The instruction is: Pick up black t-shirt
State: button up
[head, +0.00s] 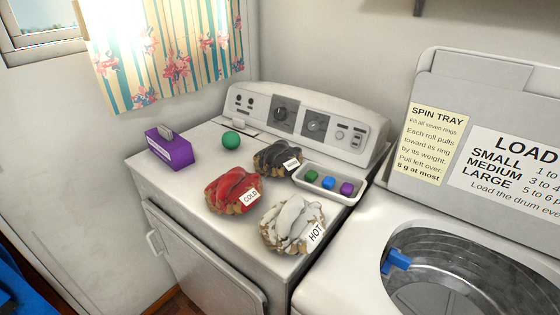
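A black cloth bundle (278,157), which looks like the black t-shirt, sits in a small brown basket on top of the left white machine, in front of its control panel. A small white label is on its right side; I cannot read it clearly. A red bundle (233,188) labelled COLD lies in front of it to the left. A white bundle (292,222) labelled HOT lies in front of it. My gripper does not show in the head view.
A white tray (347,197) with green, blue and purple blocks lies right of the black bundle. A green ball (231,140) and a purple box (169,149) are to its left. The right machine's drum (465,270) is open, with a blue piece (397,260) at its rim.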

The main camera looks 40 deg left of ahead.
aim_at(279, 160)
jog(key=j+z, duration=0.2)
jog(key=j, duration=0.5)
jog(key=j+z, duration=0.25)
jog(key=j, duration=0.45)
jog(key=k+j+z, duration=0.2)
jog(key=j, duration=0.5)
jog(key=i, duration=0.05)
